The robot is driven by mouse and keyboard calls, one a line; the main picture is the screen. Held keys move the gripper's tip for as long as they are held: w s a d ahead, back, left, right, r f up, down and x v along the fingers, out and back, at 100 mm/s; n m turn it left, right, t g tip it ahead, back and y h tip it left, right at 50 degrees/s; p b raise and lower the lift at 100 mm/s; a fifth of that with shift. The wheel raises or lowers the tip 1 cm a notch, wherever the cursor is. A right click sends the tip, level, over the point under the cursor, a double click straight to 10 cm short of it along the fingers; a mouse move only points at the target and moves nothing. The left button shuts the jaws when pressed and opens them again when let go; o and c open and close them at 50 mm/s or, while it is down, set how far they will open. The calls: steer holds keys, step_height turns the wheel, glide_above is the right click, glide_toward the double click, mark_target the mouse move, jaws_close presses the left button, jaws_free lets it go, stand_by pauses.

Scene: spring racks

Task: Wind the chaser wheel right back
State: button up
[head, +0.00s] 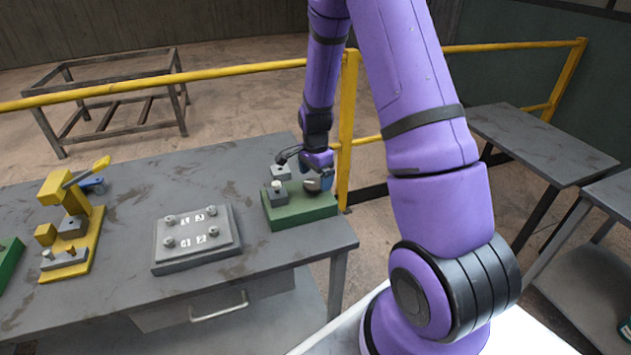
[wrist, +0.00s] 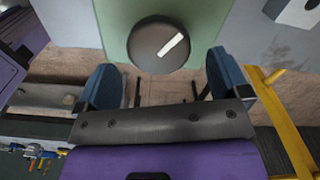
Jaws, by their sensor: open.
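The wheel (wrist: 159,45), a dark round knob with a white bar mark, sits on a green base. The green base (head: 300,212) stands at the right end of the workbench and also shows in the wrist view (wrist: 115,25). In the head view the wheel (head: 312,185) is partly hidden by my gripper. My gripper (head: 322,172) is over the right part of the base. In the wrist view my gripper (wrist: 160,72) is open, its two blue fingers apart, one on either side of the wheel's near edge. I cannot tell whether they touch it.
Grey blocks (head: 277,193) stand on the base left of the wheel. A grey plate with bolts (head: 195,240) and a yellow lever press (head: 72,225) are further left on the workbench (head: 130,300). A yellow railing (head: 347,130) runs close behind my gripper.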

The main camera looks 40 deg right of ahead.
steer(key=shift+f, duration=1.2)
steer(key=shift+c, duration=0.4)
steer(key=c, duration=0.8)
steer(key=shift+c, duration=0.2)
steer(key=shift+n, duration=0.3)
